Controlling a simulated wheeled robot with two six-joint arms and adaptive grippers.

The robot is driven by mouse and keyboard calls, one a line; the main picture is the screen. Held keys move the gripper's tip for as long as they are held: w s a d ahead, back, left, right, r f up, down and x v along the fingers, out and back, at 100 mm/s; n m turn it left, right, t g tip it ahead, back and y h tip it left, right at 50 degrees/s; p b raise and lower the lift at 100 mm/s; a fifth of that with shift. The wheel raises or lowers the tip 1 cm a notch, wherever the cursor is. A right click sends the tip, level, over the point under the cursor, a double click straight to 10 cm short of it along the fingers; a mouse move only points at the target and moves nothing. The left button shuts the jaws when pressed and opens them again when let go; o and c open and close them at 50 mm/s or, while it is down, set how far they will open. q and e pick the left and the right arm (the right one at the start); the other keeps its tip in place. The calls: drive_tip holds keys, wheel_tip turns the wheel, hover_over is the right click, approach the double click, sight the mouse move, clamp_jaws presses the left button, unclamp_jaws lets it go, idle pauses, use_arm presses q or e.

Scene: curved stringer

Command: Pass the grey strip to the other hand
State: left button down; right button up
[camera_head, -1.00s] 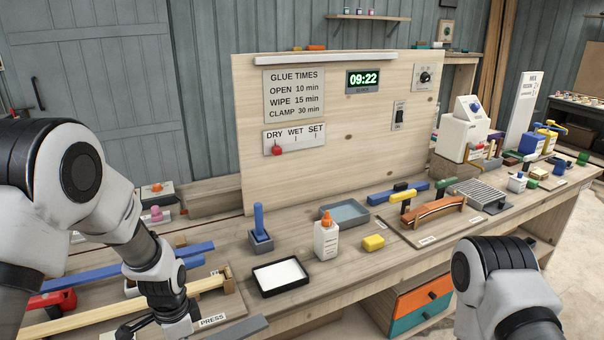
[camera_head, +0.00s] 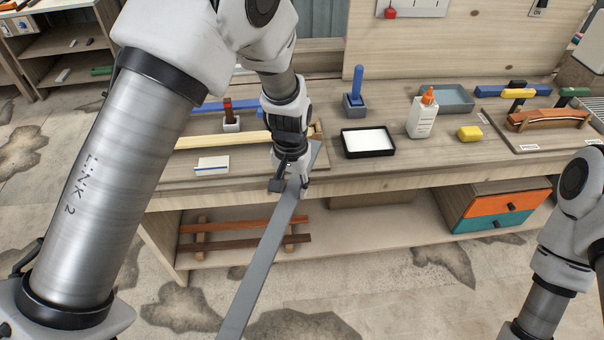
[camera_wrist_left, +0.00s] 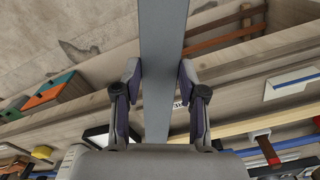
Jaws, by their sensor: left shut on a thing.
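The long grey strip (camera_head: 262,255) is held by my left gripper (camera_head: 290,187) near the bench's front edge. It slants from above the bench top down and toward me, out past the front edge over the floor. Its lower end reaches near the bottom of the head view. In the left wrist view, the strip (camera_wrist_left: 162,40) runs between the two fingers of my left gripper (camera_wrist_left: 160,78), which are closed on its sides. My right arm shows at the right edge of the head view, apart from the strip; its gripper is out of view.
The bench holds a black-rimmed white tray (camera_head: 368,142), a glue bottle (camera_head: 422,118), a yellow block (camera_head: 470,133) and a blue-handled tool (camera_head: 357,85). Brown strips (camera_head: 240,228) lie on the lower shelf. Orange and teal drawers (camera_head: 505,205) are at the right. The floor before the bench is clear.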

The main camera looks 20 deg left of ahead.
use_arm(q)
drive_tip(key=w+d+r+n, duration=0.1)
drive_tip(key=w+r, duration=0.4)
drive_tip(key=r, duration=0.5)
drive_tip(key=w+d+r+n, duration=0.1)
drive_tip(key=w+r, duration=0.4)
drive_tip(key=r, duration=0.5)
drive_tip(key=w+d+r+n, duration=0.1)
drive_tip(key=w+d+r, duration=0.2)
drive_tip(key=w+r, duration=0.3)
wheel_tip(320, 180, up, 5)
drive_tip(key=shift+f, duration=0.1)
